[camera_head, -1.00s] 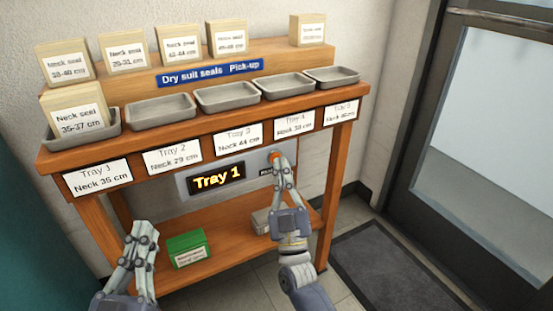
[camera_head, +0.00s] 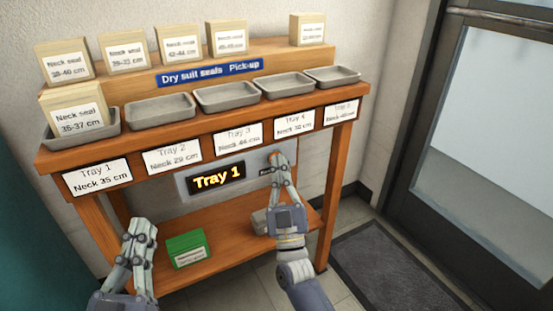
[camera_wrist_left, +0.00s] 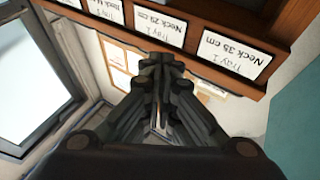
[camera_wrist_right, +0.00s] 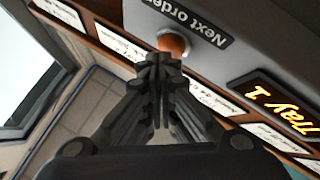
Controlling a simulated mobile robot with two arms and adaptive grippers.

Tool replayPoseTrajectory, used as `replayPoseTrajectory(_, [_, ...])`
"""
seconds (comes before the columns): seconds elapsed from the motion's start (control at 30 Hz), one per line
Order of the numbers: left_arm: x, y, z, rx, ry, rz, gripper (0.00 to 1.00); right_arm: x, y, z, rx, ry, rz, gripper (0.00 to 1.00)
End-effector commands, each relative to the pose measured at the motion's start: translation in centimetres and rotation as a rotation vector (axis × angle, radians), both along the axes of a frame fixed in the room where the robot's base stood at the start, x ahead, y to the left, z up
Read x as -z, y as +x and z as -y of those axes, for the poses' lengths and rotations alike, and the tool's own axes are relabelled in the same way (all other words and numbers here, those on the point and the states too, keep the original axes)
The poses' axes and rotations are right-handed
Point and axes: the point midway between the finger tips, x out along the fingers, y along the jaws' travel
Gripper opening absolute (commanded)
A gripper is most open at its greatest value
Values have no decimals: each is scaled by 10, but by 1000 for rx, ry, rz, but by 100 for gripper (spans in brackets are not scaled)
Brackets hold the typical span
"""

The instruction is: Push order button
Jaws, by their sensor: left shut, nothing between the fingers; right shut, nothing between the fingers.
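The orange order button (camera_wrist_right: 173,43) is on the grey panel beside the "Next order" label (camera_wrist_right: 180,20) in the right wrist view. My right gripper (camera_wrist_right: 160,58) is shut and empty, its fingertips right at the button; I cannot tell whether they touch it. In the head view my right gripper (camera_head: 277,158) mostly hides the button. The display (camera_head: 216,178) left of it on the panel reads "Tray 1" in yellow. My left gripper (camera_head: 142,224) is shut and empty, in front of the bench's left part, away from the button.
Above the panel, a shelf edge (camera_head: 190,142) carries tray labels and grey trays (camera_head: 228,96). A neck seal box (camera_head: 75,112) sits in the leftmost tray. A green box (camera_head: 187,249) is on the lower shelf. A dark mat (camera_head: 385,265) and door stand at the right.

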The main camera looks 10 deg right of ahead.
Motion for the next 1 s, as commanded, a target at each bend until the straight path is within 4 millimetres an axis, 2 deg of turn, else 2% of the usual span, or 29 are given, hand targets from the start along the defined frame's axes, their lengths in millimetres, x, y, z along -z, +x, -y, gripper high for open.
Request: replayPoseTrajectory(1.0, [-10, -5, 0, 4, -17, 59, 0, 0, 7, -2, -1, 1, 0, 0])
